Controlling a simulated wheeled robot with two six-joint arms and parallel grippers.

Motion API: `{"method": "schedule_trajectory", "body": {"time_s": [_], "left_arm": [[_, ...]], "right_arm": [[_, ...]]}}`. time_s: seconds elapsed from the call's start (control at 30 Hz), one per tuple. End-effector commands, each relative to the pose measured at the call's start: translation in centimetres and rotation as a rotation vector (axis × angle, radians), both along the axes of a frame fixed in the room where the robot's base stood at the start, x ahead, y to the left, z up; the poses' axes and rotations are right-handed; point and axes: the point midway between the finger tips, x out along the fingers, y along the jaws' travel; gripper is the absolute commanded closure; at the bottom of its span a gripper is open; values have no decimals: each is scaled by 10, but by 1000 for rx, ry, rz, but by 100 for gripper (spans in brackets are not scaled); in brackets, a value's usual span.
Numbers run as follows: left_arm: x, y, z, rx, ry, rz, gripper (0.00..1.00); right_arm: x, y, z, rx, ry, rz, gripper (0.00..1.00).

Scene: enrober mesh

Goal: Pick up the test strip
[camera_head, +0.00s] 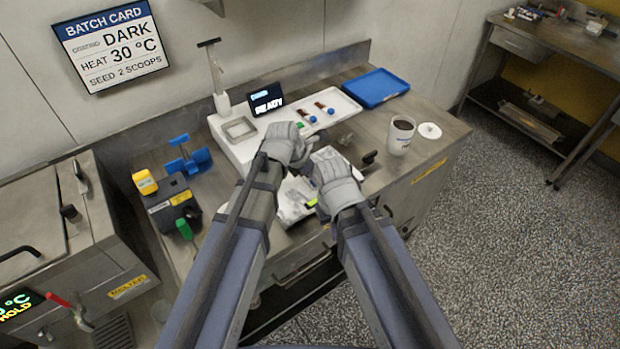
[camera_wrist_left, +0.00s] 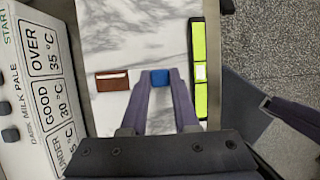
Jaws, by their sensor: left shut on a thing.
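In the left wrist view a test strip with a brown end (camera_wrist_left: 112,81) and a blue grip (camera_wrist_left: 159,78) shows over a pale marble slab (camera_wrist_left: 140,30). The fingers of my left gripper (camera_wrist_left: 160,84) are shut on the blue grip. The brown end points left, clear of the fingers. Whether the strip touches the slab I cannot tell. In the head view my left gripper (camera_head: 300,160) is over the slab, its fingertips hidden by the wrist. My right gripper (camera_head: 328,164) is close beside it; its fingers are not clear enough to judge.
A white unit's display (camera_head: 266,99) reads READY. A blue tray (camera_head: 376,86), a mug of dark liquid (camera_head: 400,134) and a white lid (camera_head: 429,130) stand right. A lime-green bar (camera_wrist_left: 200,45) lies along the slab's edge.

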Motion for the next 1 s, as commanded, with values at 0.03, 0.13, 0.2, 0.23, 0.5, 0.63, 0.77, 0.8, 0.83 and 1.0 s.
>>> {"method": "schedule_trajectory", "body": {"time_s": [0.03,0.13,0.2,0.23,0.5,0.63,0.77,0.8,0.83,1.0], "left_arm": [[0,0,0,0,0,0,100],[0,0,0,0,0,0,100],[0,0,0,0,0,0,100],[0,0,1,0,0,0,100],[0,0,17,0,0,0,100],[0,0,34,0,0,0,100],[0,0,55,0,0,0,100],[0,0,61,0,0,0,100],[0,0,66,0,0,0,100],[0,0,91,0,0,0,100]], "right_arm": [[0,0,0,0,0,0,100],[0,0,0,0,0,0,100],[0,0,0,0,0,0,100],[0,0,1,0,0,0,100],[0,0,17,0,0,0,100],[0,0,34,0,0,0,100],[0,0,55,0,0,1,100],[0,0,61,0,0,1,100],[0,0,66,0,0,1,100],[0,0,91,0,0,2,100]]}}
